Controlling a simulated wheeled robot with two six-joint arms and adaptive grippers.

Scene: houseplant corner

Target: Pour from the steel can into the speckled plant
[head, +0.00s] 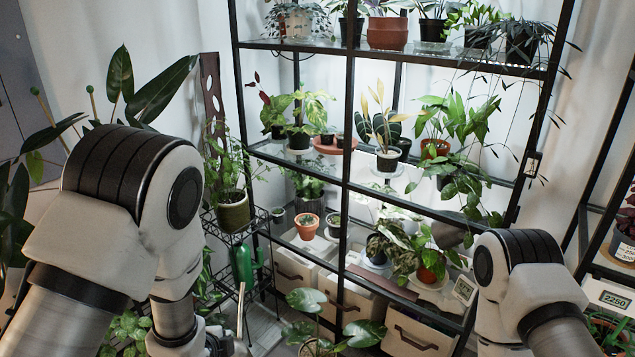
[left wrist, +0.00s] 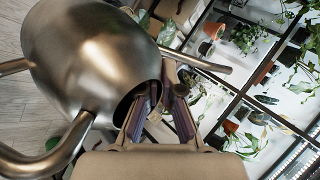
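The steel can (left wrist: 95,60) fills the upper left of the left wrist view, tilted in that picture, with a dark opening facing my gripper. A curved tube (left wrist: 55,160) joins it at the lower left, and a thinner tube (left wrist: 200,63) runs right. My left gripper (left wrist: 162,98) is at the opening's rim, its fingers close together and seemingly shut on the rim; the exact contact is partly hidden. In the head view the can is not clearly visible. A plant with mottled leaves (head: 383,243) stands on the lower shelf, possibly the speckled plant. My right gripper is out of view.
A black-framed rack (head: 347,150) carries several potted plants. Pale drawers (head: 415,335) sit below. A broad-leaved plant (head: 312,303) stands low in front.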

